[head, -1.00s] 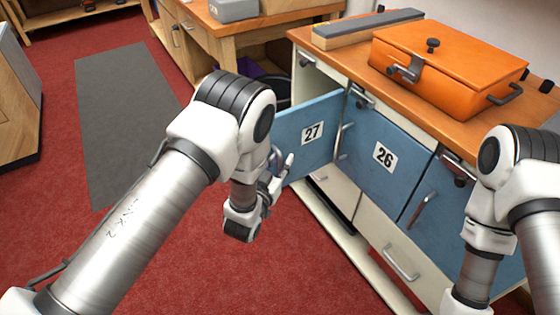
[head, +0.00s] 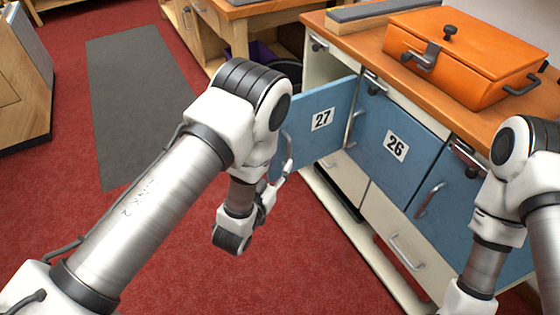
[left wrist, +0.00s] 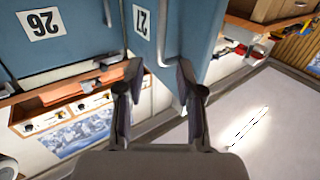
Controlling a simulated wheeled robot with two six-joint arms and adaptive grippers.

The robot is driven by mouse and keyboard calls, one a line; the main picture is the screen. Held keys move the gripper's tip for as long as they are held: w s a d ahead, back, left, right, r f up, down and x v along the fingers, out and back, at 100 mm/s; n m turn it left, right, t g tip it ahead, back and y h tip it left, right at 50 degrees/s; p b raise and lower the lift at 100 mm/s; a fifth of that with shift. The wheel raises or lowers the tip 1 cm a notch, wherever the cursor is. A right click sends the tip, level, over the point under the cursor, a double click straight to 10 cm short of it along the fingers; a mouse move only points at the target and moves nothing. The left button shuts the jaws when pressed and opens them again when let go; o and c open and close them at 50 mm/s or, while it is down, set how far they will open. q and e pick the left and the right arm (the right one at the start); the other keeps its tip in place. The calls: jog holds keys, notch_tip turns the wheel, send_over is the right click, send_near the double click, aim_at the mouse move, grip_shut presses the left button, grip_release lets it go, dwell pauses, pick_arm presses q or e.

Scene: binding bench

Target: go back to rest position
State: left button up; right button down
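My left gripper (head: 284,172) is in front of the lower free edge of the blue door 27 (head: 335,97), which stands swung open. In the left wrist view the two fingers (left wrist: 158,78) are spread apart with nothing held between them. Door 27 (left wrist: 148,42) and its handle show just beyond the fingertips, apparently untouched. The blue door 26 (head: 378,158) is beside door 27 and looks shut. My right arm comes in at the right, but its gripper is cut off below the picture.
An orange box (head: 470,62) and a grey-topped block (head: 375,12) lie on the wooden bench top (head: 375,45). A pale drawer (head: 385,222) sits below door 26. Red carpet (head: 300,270) and a grey mat (head: 140,100) leave free floor to the left.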

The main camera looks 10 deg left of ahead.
pick_arm(q)
jog(key=s+a+f+n+g+y, duration=0.35)
jog(key=s+a+f+g, duration=0.35)
jog(key=a+f, duration=0.4)
jog(key=s+f+g, duration=0.4)
jog(key=s+g, duration=0.1)
jog(key=s, duration=0.6)
jog(key=s+f+g, duration=0.4)
jog(key=s+g, duration=0.2)
jog(key=s, duration=0.6)
notch_tip(320, 180, up, 16)
jog(key=p, duration=1.5)
jog(key=shift+w+a+m, duration=0.3)
jog(key=shift+a+m, duration=0.05)
jog(key=shift+a, duration=0.05)
